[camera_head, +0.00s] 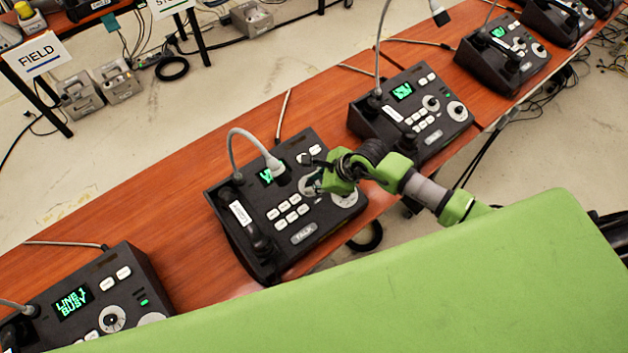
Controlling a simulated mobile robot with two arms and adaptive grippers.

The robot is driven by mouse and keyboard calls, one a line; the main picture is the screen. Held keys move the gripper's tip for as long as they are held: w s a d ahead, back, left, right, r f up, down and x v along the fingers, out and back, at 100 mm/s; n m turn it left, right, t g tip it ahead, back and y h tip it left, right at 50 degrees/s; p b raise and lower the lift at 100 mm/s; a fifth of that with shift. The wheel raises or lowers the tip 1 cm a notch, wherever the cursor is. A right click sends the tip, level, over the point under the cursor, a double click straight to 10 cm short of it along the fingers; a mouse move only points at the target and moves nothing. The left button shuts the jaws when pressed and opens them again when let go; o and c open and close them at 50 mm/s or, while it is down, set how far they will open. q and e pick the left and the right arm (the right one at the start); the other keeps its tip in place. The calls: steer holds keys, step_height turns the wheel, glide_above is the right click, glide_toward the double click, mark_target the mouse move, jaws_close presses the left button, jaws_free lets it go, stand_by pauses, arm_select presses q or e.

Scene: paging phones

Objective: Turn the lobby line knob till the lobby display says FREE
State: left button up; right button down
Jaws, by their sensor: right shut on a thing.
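The middle paging phone (262,222) is a black desk unit on the wooden table. The small label (241,213) on its handset is too small to read surely. Its green display (266,177) is partly covered by the gooseneck microphone (272,161), so its words cannot be read. My right gripper (318,182) reaches in from the right and is shut on the middle phone's line knob, on a pale dial (306,187) that it partly hides. A second pale dial (345,198) sits beside it, partly behind the gripper. My left gripper is not in view.
A left phone (98,290) has a display (74,302) reading LINE 1 BUSY. Another phone (412,112) stands to the right, with more beyond it. Bare wood (165,215) lies between the left and middle phones. A FIELD sign (38,56) stands behind.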

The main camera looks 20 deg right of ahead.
steer(key=shift+m, duration=0.6)
steer(key=c, duration=1.9)
jaws_free()
steer(key=shift+r, duration=0.1)
steer(key=v, duration=1.1)
steer(key=shift+s+r, duration=0.3)
steer(key=shift+s, duration=0.1)
